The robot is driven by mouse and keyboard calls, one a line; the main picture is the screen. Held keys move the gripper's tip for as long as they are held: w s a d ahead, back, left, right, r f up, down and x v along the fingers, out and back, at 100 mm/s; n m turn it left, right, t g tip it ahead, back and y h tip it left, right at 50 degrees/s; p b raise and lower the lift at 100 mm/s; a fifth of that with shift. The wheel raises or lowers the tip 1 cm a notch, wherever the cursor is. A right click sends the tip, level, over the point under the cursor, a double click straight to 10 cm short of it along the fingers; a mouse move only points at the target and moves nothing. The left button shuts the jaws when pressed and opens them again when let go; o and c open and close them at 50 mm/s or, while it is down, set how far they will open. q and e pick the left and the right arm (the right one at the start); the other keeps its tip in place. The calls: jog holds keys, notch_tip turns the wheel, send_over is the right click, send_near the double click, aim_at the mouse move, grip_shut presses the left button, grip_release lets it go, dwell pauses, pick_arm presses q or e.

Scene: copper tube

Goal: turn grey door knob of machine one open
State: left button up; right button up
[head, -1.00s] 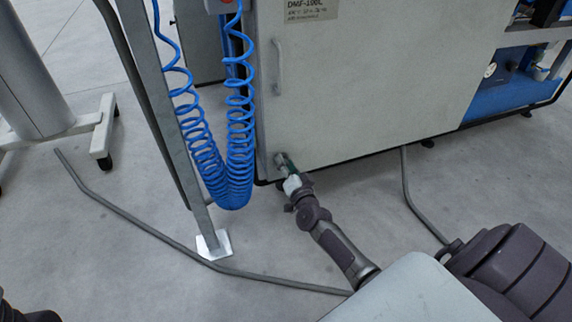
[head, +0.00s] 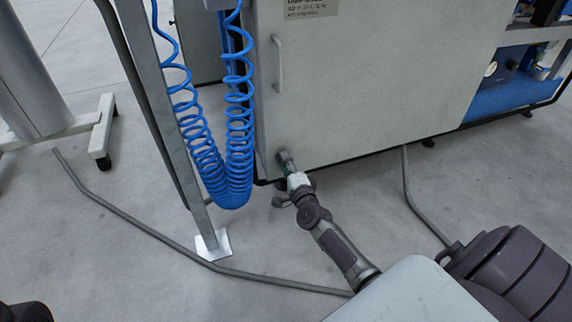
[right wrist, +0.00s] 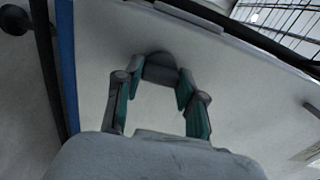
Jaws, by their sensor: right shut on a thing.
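The machine's pale grey door (head: 370,80) fills the upper middle of the head view. The grey door knob (head: 281,156) sits near its lower left corner, mostly covered by my right gripper (head: 286,165). In the right wrist view the round dark grey knob (right wrist: 160,66) lies between the tips of the right gripper's two green-padded fingers (right wrist: 161,76). The fingers are shut on it from both sides. The door looks closed against the machine. My left gripper is not seen.
A vertical door handle (head: 278,64) is above the knob. Blue coiled hoses (head: 238,130) hang just left of the door beside a metal post (head: 172,130). A grey tube (head: 130,215) runs along the floor. Open floor lies below the door.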

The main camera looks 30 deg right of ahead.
jog(key=shift+m, duration=0.3)
jog(key=o, duration=1.1)
jog(key=shift+o, duration=0.2)
jog(key=v, duration=1.2)
